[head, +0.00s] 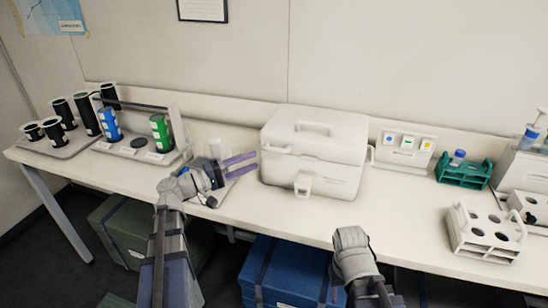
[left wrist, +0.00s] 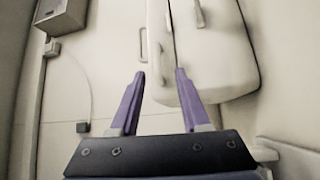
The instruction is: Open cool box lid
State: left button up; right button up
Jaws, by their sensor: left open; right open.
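The cool box (head: 306,172) is white and stands on the bench in the middle of the head view. Its lid (head: 317,131) is shut, with a handle on top; a latch (head: 303,184) shows on the front. My left gripper (head: 255,162) is open and empty, its purple fingers pointing at the box's left side. In the left wrist view the box (left wrist: 215,55) is beyond the fingers (left wrist: 158,75), with the lid seam running near the right finger. I cannot tell whether that finger touches the box. My right arm is low at the front; its fingers do not show.
To the right are a label stand (head: 404,147), a green rack (head: 463,173) and a white rack (head: 486,230). Bench space right of the box's front is clear.

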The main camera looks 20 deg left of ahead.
pick_arm(q)
jog(key=p+x, duration=0.1)
jog(key=x, duration=0.6)
jog(key=shift+w+r, duration=0.3)
grip_shut()
dwell(0.4)
dwell(1.0)
